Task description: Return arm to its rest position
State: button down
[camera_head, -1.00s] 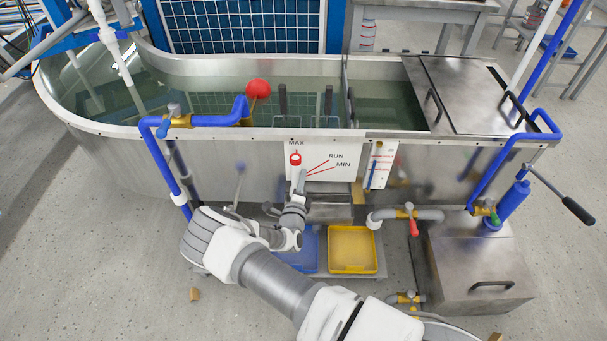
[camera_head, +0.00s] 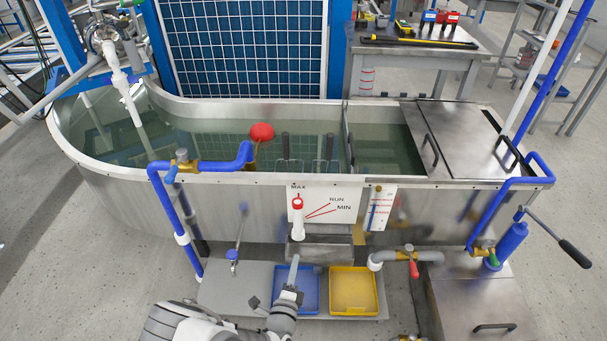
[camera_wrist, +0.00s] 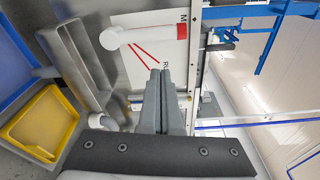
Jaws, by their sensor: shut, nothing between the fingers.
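My gripper (camera_head: 294,262) is shut and empty. In the head view it points up, in front of the blue tray and below the dial panel (camera_head: 345,198). In the wrist view my gripper's two grey fingers (camera_wrist: 160,72) lie together, and the panel shows beyond them. The white lever with a red tip (camera_head: 297,218) stands upright on the panel, its tip at the MAX mark. The lever also shows in the wrist view (camera_wrist: 145,36), apart from the fingers. The lower part of my arm is cut off by the head view's bottom edge.
The metal water tank (camera_head: 120,185) with a red float (camera_head: 261,132) stands behind. A blue tray (camera_head: 305,300) and a yellow tray (camera_head: 353,290) sit on a low shelf. Blue pipes with valves flank it. A steel box (camera_head: 475,305) is at right. The floor at left is clear.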

jog(key=s+d+r+m+g+h, duration=0.1)
jog(key=d+r+m+g+h, duration=0.35)
jog(key=r+m, duration=0.6)
jog(key=s+d+r+m+g+h, duration=0.1)
jog(key=s+d+r+m+g, duration=0.1)
jog(key=d+r+m+g, duration=0.65)
jog(key=s+d+r+m+g+h, duration=0.1)
jog(key=d+r+m+g+h, duration=0.3)
jog(key=r+m, duration=0.75)
jog(key=s+d+r+m+t+y, duration=0.2)
jog(key=s+r+m+t+y, duration=0.3)
jog(key=s+r+m+y, duration=1.15)
notch_tip(320, 180, up, 18)
jog(key=w+m+h+p, duration=0.1)
jog(key=m+h+p, duration=0.2)
jog(key=p, duration=1.5)
jog(key=shift+w+a+h+p, duration=0.3)
jog(key=shift+h+p, duration=0.1)
jog(key=shift+h, duration=0.4)
jog(key=shift+f, duration=0.15)
